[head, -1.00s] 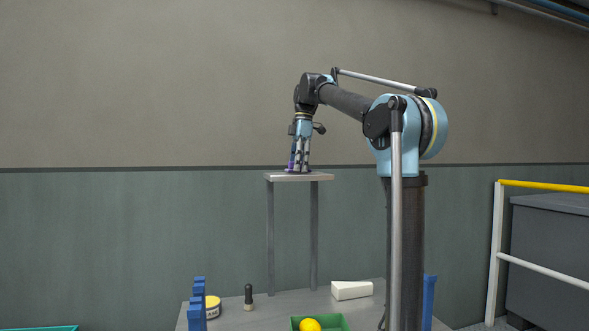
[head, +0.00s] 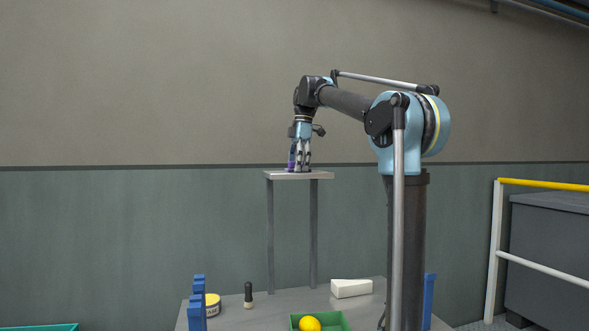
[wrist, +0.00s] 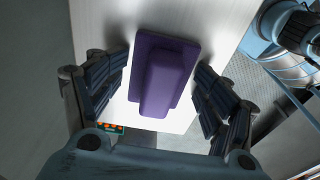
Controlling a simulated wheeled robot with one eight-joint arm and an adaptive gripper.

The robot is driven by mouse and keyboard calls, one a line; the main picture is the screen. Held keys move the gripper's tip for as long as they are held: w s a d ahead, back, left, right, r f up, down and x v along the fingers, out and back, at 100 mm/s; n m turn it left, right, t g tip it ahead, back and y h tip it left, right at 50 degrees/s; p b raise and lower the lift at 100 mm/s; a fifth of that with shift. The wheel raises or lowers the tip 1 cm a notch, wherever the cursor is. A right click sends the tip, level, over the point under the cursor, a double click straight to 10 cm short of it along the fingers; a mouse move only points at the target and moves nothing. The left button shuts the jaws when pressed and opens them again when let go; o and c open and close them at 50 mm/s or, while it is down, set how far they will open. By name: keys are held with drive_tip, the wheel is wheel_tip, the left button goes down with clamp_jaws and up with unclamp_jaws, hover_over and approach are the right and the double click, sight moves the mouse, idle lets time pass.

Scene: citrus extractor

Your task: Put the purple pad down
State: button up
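The purple pad (wrist: 163,75) lies on the light top of a small raised stand (wrist: 110,18) in the wrist view. It is a block with a wider flat base. My gripper (head: 299,163) points straight down at the stand top (head: 322,175) in the head view. Its fingers are spread on either side of the pad, with narrow gaps to it visible in the wrist view. In the head view only a sliver of the pad (head: 291,164) shows at the left of the fingers; the rest is hidden.
Below the stand, a table (head: 270,309) carries a green tray (head: 342,320) with a yellow fruit (head: 310,324), a white wedge (head: 351,288), a dark-handled tool (head: 248,294), a yellow-lidded tin (head: 212,303) and a blue rack (head: 196,312). A yellow-topped railing (head: 545,185) stands at right.

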wheel_tip(320, 180, up, 13)
drive_tip(key=d, duration=0.1)
drive_tip(key=shift+w+d, duration=0.2)
drive_tip(key=shift+w, duration=0.1)
idle(0.5)
idle(0.4)
